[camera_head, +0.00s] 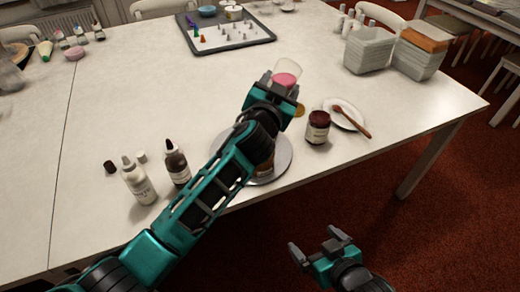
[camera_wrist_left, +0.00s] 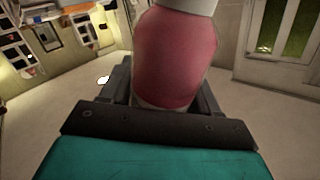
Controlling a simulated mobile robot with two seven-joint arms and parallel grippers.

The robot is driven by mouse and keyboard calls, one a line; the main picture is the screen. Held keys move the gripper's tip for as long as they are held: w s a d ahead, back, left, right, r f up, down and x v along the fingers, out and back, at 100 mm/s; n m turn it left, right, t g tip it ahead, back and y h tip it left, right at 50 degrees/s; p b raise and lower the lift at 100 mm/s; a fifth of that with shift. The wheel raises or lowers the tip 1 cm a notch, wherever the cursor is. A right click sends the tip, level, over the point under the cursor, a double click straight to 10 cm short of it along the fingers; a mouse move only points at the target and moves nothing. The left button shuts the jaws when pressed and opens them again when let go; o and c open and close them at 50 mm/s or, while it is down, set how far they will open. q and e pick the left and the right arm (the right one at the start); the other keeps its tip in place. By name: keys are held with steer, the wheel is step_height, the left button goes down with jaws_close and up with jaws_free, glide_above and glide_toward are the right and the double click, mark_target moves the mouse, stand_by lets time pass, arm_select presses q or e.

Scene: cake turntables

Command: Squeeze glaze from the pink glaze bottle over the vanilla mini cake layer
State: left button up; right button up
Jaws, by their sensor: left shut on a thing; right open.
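My left gripper (camera_head: 272,93) is shut on the pink glaze bottle (camera_head: 286,76), a clear bottle with pink glaze inside. The bottle is held above the table, beyond the turntable, and tilted. In the left wrist view the pink bottle (camera_wrist_left: 178,58) fills the space between the jaws. The silver turntable (camera_head: 281,161) stands near the table's front edge, partly behind my left arm. A brownish cake layer (camera_head: 265,170) on it is mostly hidden by my arm, so its top cannot be made out. My right gripper (camera_head: 322,251) is open and empty, in front of the table edge.
A dark jar (camera_head: 317,128) and a white plate with a wooden spoon (camera_head: 352,120) stand right of the turntable. A white bottle (camera_head: 138,182) and a dark bottle (camera_head: 176,164) stand left. A tray of piping tips (camera_head: 258,39) and grey containers (camera_head: 368,54) are further back. The left-middle table is clear.

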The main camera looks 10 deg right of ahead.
stand_by(0.3)
arm_select(q)
step_height(320, 180, down, 7)
steer(key=b, duration=0.6)
steer(key=shift+b, duration=0.3)
steer(key=shift+o, duration=1.3)
steer(key=shift+r, duration=0.1)
steer(key=c, duration=0.5)
steer(key=shift+c, duration=0.2)
steer(key=o, duration=0.5)
steer(key=shift+c, duration=1)
